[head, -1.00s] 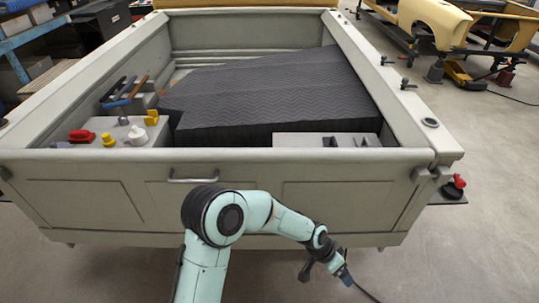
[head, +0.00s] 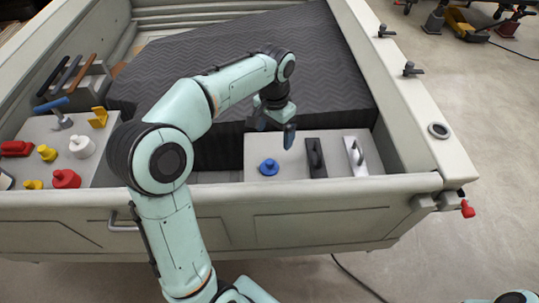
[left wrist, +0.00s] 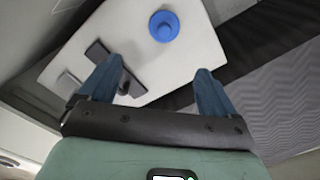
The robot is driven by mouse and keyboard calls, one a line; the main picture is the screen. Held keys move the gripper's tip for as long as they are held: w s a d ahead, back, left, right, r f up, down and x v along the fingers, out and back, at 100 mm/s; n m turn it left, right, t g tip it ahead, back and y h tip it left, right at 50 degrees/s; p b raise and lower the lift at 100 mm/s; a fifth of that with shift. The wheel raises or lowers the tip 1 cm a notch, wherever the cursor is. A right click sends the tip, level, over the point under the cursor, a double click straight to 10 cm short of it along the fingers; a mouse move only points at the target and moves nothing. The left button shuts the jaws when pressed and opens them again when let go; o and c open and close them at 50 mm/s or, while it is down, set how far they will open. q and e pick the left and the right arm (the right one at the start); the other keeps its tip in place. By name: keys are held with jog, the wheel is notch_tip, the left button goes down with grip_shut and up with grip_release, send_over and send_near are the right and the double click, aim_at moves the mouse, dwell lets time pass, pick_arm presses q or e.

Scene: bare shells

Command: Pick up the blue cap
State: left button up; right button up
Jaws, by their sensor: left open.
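The blue cap (head: 269,167) sits on a light grey panel (head: 226,209) edge-side block inside the truck bed, left of two handled tools. In the left wrist view the blue cap (left wrist: 164,26) lies beyond the fingertips, near the top, with clear space around it. My left gripper (head: 275,122) hangs above and behind the cap, apart from it. Its two blue fingers are spread and empty; they also show in the left wrist view (left wrist: 158,75). My right gripper does not show.
A black-handled tool (head: 316,158) and a pale one (head: 355,156) lie right of the cap. A dark quilted cover (head: 180,75) fills the middle of the bed. Red, yellow and white caps stand on the left block (head: 105,150). The bed walls rise around.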

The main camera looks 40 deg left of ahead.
aim_at(269, 161)
pick_arm(q)
jog(key=f, duration=0.8)
jog(key=shift+s+a, duration=0.1)
jog(key=shift+s, duration=0.2)
jog(key=f, duration=0.2)
jog(key=s+f, duration=0.1)
jog(key=f, duration=0.1)
jog(key=shift+a+f, duration=0.15)
jog(key=shift+a, duration=0.05)
jog(key=shift+w+f, duration=0.2)
jog(key=shift+f, duration=0.25)
jog(key=c, duration=1.1)
jog(key=shift+r, duration=0.1)
jog(key=shift+c, duration=0.2)
